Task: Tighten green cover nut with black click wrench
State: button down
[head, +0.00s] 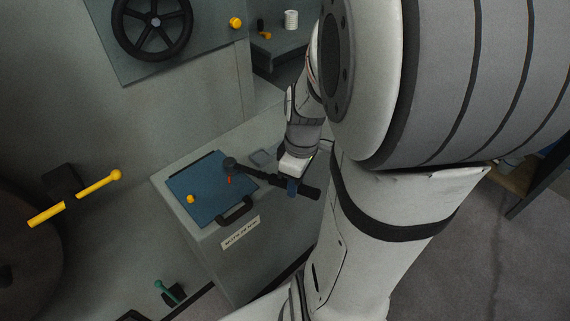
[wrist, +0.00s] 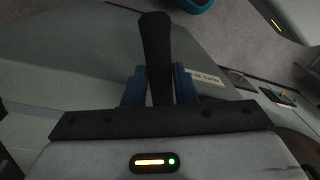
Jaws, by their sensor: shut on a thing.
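A black click wrench (head: 308,191) lies across the right side of a blue cover plate (head: 205,190) in the head view. Its round head (head: 229,163) is over the plate's upper right part, and its handle sticks out past the plate to the right. My gripper (head: 292,186) is shut on the handle. In the wrist view the black handle (wrist: 156,45) stands between the two blue fingers of my gripper (wrist: 159,88). I see no green nut; the wrench head hides the spot under it. I cannot tell whether the head touches the plate.
The blue plate has a yellow knob (head: 190,199) and a black handle (head: 235,211) at its front edge. A labelled grey box (head: 215,262) carries it. A yellow lever (head: 98,184) and a green lever (head: 167,291) are at left. A black handwheel (head: 152,22) is above.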

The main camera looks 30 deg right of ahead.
jog(key=shift+r, duration=0.15)
jog(key=shift+r+p, duration=0.35)
jog(key=shift+p, duration=0.05)
jog(key=shift+r, duration=0.15)
notch_tip(320, 180, up, 4)
jog(key=p, duration=0.3)
jog(key=shift+r+p, duration=0.15)
jog(key=shift+p, duration=0.15)
dwell(0.4)
